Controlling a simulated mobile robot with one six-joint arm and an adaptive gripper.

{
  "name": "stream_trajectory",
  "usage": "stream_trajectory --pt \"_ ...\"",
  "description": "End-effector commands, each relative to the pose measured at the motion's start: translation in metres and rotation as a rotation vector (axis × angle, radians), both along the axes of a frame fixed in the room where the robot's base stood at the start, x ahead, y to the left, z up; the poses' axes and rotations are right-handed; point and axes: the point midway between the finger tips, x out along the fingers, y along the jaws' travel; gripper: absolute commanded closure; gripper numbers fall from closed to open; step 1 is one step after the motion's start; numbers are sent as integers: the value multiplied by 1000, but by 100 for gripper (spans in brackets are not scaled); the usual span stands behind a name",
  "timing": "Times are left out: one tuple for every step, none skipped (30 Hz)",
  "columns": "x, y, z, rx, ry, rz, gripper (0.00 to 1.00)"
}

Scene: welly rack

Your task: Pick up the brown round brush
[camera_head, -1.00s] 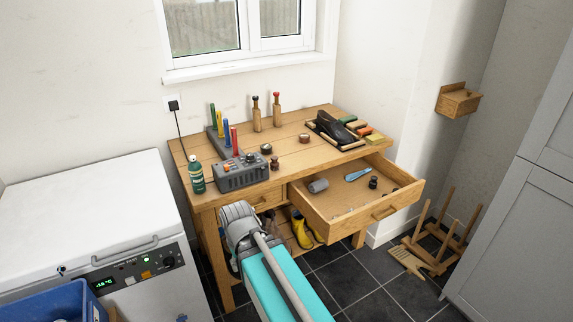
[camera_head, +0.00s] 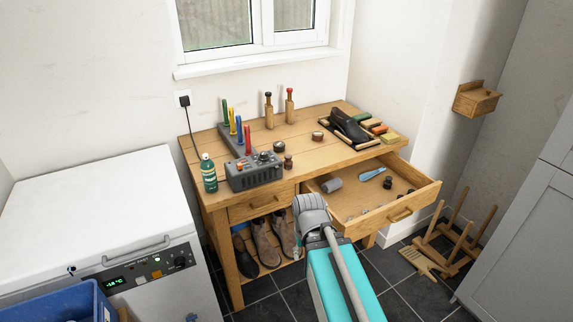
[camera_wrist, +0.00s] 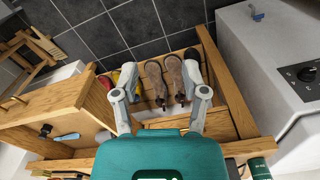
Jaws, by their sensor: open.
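A small brown knobbed piece (camera_head: 288,162), which may be the brown round brush, stands on the bench top just right of the grey control box. Two low round pieces, one dark (camera_head: 279,147) and one brown (camera_head: 318,136), lie behind it; they look like tins, but are too small to tell. My gripper (camera_head: 312,212) is in front of the bench, by the open drawer's left end, apart from these pieces. In the wrist view my gripper (camera_wrist: 161,95) has its fingers wide apart with nothing held. None of the small round pieces is clearly visible there.
The open drawer (camera_head: 403,218) juts out on the right, holding a grey roll and small items. The control box (camera_head: 254,172), green bottle (camera_head: 209,173) and upright handles crowd the bench. Brown boots (camera_wrist: 156,80) stand below.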

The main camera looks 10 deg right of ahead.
Motion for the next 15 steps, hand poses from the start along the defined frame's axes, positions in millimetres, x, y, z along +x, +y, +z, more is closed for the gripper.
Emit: stream_trajectory --pt "0 0 0 0 0 0 43" --pt "0 0 0 0 0 0 43" --pt "0 0 0 0 0 0 43" --pt "0 0 0 0 0 0 43" --pt "0 0 0 0 0 0 43" --pt "0 0 0 0 0 0 43" --pt "0 0 0 0 0 0 43" --pt "0 0 0 0 0 0 43" --pt "0 0 0 0 0 0 41" --pt "0 0 0 0 0 0 35" --pt "0 0 0 1 0 -1 30" --pt "1 0 0 2 -2 -4 22" --pt "2 0 0 4 -3 -8 17" --pt "3 1 0 7 -5 -14 13" --pt "5 1 -1 13 -10 -25 13"
